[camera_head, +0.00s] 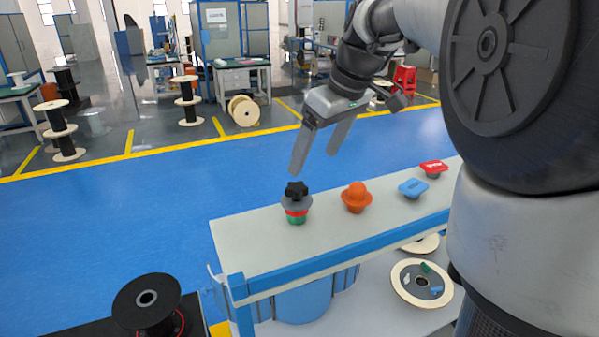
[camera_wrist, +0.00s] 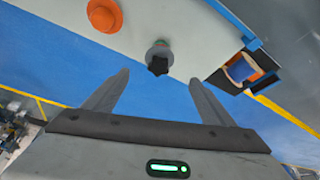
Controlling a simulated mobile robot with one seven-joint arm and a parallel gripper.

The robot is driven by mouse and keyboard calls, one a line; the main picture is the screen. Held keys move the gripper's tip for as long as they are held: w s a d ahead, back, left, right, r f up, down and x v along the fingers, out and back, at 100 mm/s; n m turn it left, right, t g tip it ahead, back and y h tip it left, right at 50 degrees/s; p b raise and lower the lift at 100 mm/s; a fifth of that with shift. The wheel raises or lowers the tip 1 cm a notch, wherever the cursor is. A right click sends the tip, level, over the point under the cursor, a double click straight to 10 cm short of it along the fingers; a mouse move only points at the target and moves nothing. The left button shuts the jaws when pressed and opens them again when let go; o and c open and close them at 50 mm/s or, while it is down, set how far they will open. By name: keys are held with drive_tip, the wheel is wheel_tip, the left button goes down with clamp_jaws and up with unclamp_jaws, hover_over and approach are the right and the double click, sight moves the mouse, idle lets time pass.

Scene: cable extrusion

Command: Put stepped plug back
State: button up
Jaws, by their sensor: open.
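The stepped plug (camera_head: 296,203) looks grey, red and green with a black star-shaped knob on top. It stands upright near the left end of the narrow table (camera_head: 250,241). My gripper (camera_head: 313,162) is open and empty, above and slightly right of the plug in the head view. In the wrist view the plug (camera_wrist: 159,57) lies ahead of and between the two spread fingertips (camera_wrist: 158,77), apart from both. The plug's lower part is mostly hidden there by its flange and knob.
An orange domed plug (camera_head: 356,197), a blue plug (camera_head: 413,188) and a red plug (camera_head: 433,169) stand farther right along the table. A black spool (camera_head: 147,302) is at lower left. A cable reel (camera_head: 421,283) lies below the table. Blue floor behind is clear.

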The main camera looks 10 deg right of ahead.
drive_tip(key=s+a+f+m+t+h, duration=0.1)
drive_tip(key=s+f+m, duration=0.2)
drive_tip(key=s, duration=0.8)
drive_tip(key=s+a+f+m+t+h, duration=0.1)
drive_tip(key=s+a+f+m, duration=0.1)
drive_tip(key=s, duration=0.9)
wheel_tip(320, 180, down, 2)
drive_tip(key=shift+s+f+m, duration=0.1)
drive_tip(key=shift+s+m, duration=0.05)
drive_tip(key=shift+m, duration=0.65)
drive_tip(key=shift+d, duration=0.15)
